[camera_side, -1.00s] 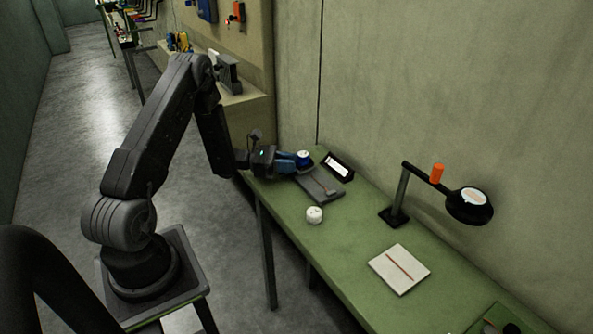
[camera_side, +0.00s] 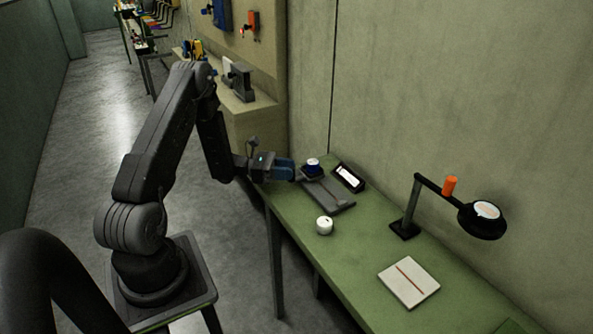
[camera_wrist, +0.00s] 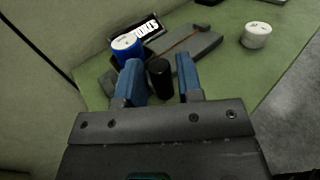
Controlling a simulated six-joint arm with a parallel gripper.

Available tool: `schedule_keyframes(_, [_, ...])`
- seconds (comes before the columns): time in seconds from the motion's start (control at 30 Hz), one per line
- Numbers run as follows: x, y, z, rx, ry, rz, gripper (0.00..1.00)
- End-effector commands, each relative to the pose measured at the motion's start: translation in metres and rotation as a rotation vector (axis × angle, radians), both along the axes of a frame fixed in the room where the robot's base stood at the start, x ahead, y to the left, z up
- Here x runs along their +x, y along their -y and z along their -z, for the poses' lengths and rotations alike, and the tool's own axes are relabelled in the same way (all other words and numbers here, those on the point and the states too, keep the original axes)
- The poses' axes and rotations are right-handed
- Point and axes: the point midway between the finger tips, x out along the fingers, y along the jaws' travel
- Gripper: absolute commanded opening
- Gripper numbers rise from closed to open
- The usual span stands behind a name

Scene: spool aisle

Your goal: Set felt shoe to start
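No part is clearly marked as the felt shoe. A blue cylinder with a white top (camera_side: 313,164) stands at the far end of a flat grey slab (camera_side: 330,194). The wrist view shows the blue cylinder (camera_wrist: 127,47) just past my left finger, and the slab (camera_wrist: 190,42) with a brown line along it. A short black post (camera_wrist: 160,76) shows between my two blue fingers, with a gap on its right; I cannot tell whether the left finger touches it. My gripper (camera_side: 292,171) is open, low at the desk's far end, apart from the blue cylinder.
A black tilted display (camera_side: 348,177) stands behind the slab. A white round piece (camera_side: 325,225) sits on the green desk near its front edge. A lamp (camera_side: 482,219) on a post and a white pad with a red line (camera_side: 408,281) are further right. The wall closes the back.

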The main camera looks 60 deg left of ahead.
Motion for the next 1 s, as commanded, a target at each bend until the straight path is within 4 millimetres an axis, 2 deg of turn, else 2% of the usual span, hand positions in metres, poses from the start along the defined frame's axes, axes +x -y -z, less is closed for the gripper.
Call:
schedule_keyframes(0.03, [-0.010,-0.009,0.000,0.000,0.000,-0.007,0.33])
schedule_keyframes(0.2, [-0.038,-0.031,0.000,0.000,0.001,-0.006,0.33])
schedule_keyframes(0.43, [-0.062,-0.050,0.000,-0.001,0.001,-0.003,0.33])
schedule_keyframes(0.87, [-0.067,-0.053,0.000,0.000,0.001,0.001,0.33])
schedule_keyframes(1.0, [-0.060,-0.041,-0.014,0.047,0.002,0.059,0.33])
